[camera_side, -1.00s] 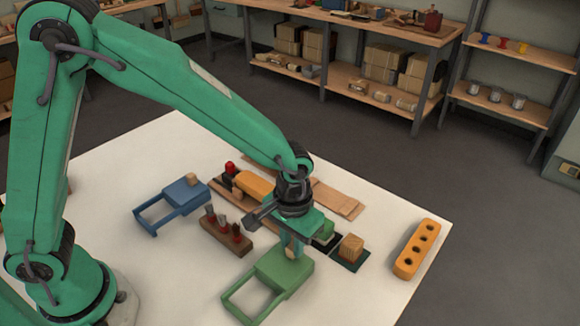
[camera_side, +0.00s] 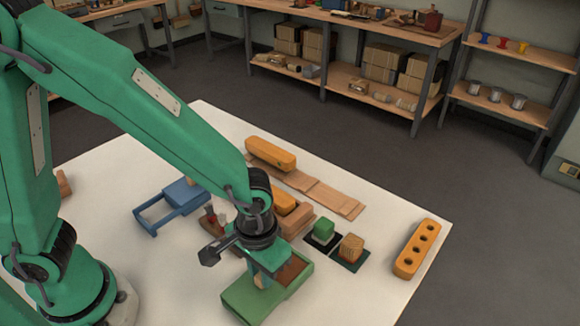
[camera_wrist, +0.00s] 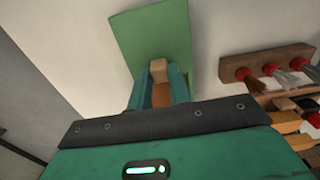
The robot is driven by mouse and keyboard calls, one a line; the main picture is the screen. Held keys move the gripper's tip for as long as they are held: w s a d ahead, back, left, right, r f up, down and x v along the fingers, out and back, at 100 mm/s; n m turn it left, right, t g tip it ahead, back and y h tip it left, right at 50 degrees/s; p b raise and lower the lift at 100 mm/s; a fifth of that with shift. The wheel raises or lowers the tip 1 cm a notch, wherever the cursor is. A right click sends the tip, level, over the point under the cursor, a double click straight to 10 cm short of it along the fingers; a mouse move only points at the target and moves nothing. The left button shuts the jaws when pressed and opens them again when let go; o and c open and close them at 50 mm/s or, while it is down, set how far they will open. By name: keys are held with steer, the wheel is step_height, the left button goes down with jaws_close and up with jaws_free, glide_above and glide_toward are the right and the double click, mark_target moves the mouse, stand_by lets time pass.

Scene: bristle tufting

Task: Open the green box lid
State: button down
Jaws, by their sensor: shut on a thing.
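The green box (camera_side: 303,283) stands near the front of the white table, its brown inside partly uncovered at the right. Its flat green lid (camera_side: 246,305) lies slid toward the lower left, over the side rails. My gripper (camera_side: 262,281) is above the lid, pointing down. In the wrist view my gripper (camera_wrist: 158,82) is shut on the small wooden knob (camera_wrist: 158,66) of the lid (camera_wrist: 152,28). Something brown shows between the fingers below the knob. In the side view the fingers largely hide the knob.
A blue box (camera_side: 186,192) with an open frame stands at left behind. A brown holder with red-tipped tools (camera_wrist: 270,65) is close by. A green cube (camera_side: 323,229), a wooden cube (camera_side: 351,246) and a holed orange block (camera_side: 415,250) are to the right. The front right table is clear.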

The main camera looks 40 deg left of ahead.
mark_target(259, 277)
steer(key=shift+s, duration=0.3)
steer(key=c, duration=1.3)
jaws_free()
steer(key=shift+r, duration=0.2)
steer(key=shift+r, duration=3.75)
steer(key=shift+a, duration=0.1)
